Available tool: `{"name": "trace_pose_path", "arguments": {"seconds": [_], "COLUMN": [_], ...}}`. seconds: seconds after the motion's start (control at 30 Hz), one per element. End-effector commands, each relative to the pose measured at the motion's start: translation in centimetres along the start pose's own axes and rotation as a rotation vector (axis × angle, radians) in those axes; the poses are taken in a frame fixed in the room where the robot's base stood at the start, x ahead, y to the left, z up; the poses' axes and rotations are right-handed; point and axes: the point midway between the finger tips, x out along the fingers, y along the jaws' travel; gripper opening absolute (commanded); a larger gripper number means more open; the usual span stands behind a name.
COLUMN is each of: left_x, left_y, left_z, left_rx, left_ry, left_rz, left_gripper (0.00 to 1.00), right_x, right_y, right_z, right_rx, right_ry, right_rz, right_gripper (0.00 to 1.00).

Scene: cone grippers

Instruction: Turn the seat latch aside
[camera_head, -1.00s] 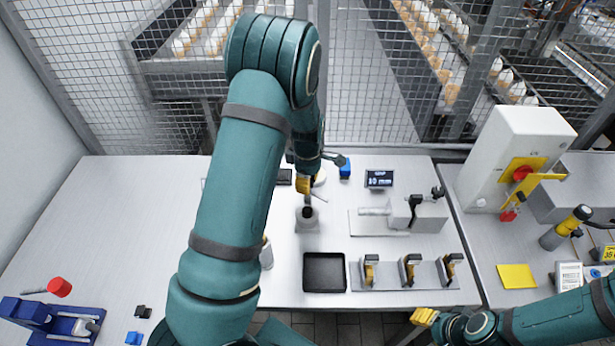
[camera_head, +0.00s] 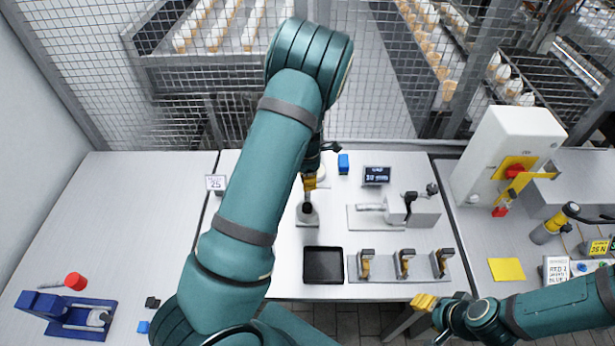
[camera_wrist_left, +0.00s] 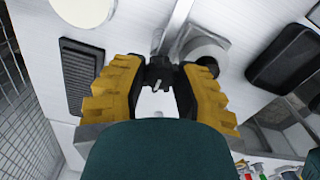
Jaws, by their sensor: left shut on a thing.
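My left gripper (camera_head: 310,183) hangs over the middle of the bench, just behind a grey seat block (camera_head: 308,222) with a dark top. In the left wrist view its yellow fingers (camera_wrist_left: 158,82) are shut on a small dark part (camera_wrist_left: 158,70) with a pale pin. I cannot tell whether this part is the seat latch. The grey round seat (camera_wrist_left: 205,48) shows just beyond the fingers, close to the dark part. My right gripper (camera_head: 425,302) is at the bench's front edge, away from the seat; I cannot tell whether it is open.
A black tray (camera_head: 323,265) lies in front of the seat. A rack with several yellow-and-black clamps (camera_head: 405,265) is right of it. A grey fixture with a handle (camera_head: 405,210) and a small display (camera_head: 376,175) stand right of my left gripper.

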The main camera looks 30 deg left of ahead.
Motion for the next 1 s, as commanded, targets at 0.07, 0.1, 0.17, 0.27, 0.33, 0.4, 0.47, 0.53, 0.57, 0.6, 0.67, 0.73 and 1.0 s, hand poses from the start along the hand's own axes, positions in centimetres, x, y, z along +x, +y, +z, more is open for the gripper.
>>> {"name": "trace_pose_path", "arguments": {"seconds": [0.07, 0.1, 0.17, 0.27, 0.33, 0.4, 0.47, 0.53, 0.57, 0.6, 0.67, 0.73, 1.0], "left_x": [0.1, 0.1, 0.1, 0.1, 0.1, 0.1, 0.1, 0.1, 0.1, 0.1, 0.1, 0.1, -1.9], "left_y": [-0.1, -0.1, -0.1, -0.1, -0.1, -0.1, -0.1, -0.1, -0.1, -0.1, -0.1, -0.1, 0.0], "left_z": [-0.1, -0.1, -0.1, -0.1, -0.1, -0.1, -0.1, -0.1, -0.1, -0.1, -0.1, -0.1, 0.1], "left_rx": [-0.006, -0.007, -0.007, -0.007, -0.007, -0.006, -0.006, -0.006, -0.005, -0.005, -0.005, -0.005, -0.002], "left_ry": [0.002, 0.002, 0.002, 0.002, 0.002, 0.002, 0.002, 0.002, 0.002, 0.001, 0.001, 0.001, -0.002], "left_rz": [-0.002, -0.002, -0.002, -0.003, -0.003, -0.003, -0.003, -0.002, -0.002, -0.002, -0.002, -0.001, 0.002], "left_gripper": [0.0, 0.0, 0.0, 0.0, 0.0, 0.37, 0.58, 0.66, 0.66, 0.66, 0.66, 0.66, 0.66], "right_x": [0.0, 0.0, 0.0, 0.0, 0.0, 0.0, 0.0, 0.0, 0.0, 0.0, 0.0, 0.0, 0.0], "right_y": [0.0, 0.0, 0.0, 0.0, 0.0, 0.0, 0.0, 0.0, 0.0, 0.0, 0.0, 0.0, 0.0], "right_z": [0.0, 0.0, 0.0, 0.0, 0.0, 0.0, 0.0, 0.0, 0.0, 0.0, 0.0, 0.0, 0.0], "right_rx": [0.0, 0.0, 0.0, 0.0, 0.0, 0.0, 0.0, 0.0, 0.0, 0.0, 0.0, 0.0, 0.0], "right_ry": [0.0, 0.0, 0.0, 0.0, 0.0, 0.0, 0.0, 0.0, 0.0, 0.0, 0.0, 0.0, 0.001], "right_rz": [0.0, 0.0, 0.0, 0.0, 0.0, 0.0, 0.0, 0.0, 0.0, 0.0, 0.0, 0.0, 0.0], "right_gripper": [0.47, 0.47, 0.47, 0.47, 0.47, 0.47, 0.47, 0.47, 0.47, 0.47, 0.47, 0.47, 0.47]}}
